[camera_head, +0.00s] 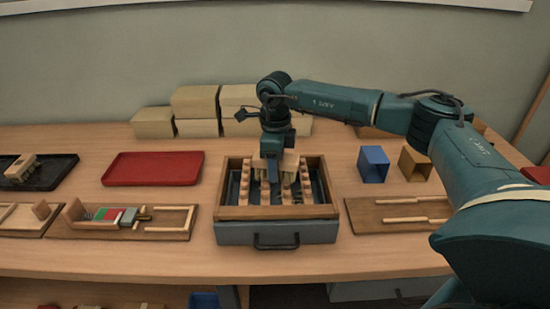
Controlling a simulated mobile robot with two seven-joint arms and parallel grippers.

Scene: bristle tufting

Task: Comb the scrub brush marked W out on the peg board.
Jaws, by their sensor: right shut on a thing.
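My right gripper (272,172) reaches down from above over the middle of a wooden-framed box and is shut on a pale wooden brush (291,160). The brush's tufts hang down among rows of wooden pegs; whether they touch the pegs I cannot tell. No mark W can be read on it, and the gripper hides part of it. The peg board (248,212) has its rows of pegs inside the frame, above a grey front with a dark handle. Another brush (22,168) lies on the black tray at the far left. My left gripper is not in view.
A red tray (153,168) lies left of the peg board, with the black tray (62,173) beyond it. Wooden fixtures (125,220) lie front left, and a slatted board (400,213) lies right. A blue bin (373,164) and a brown bin (414,163) stand back right. Boxes (195,102) are stacked behind.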

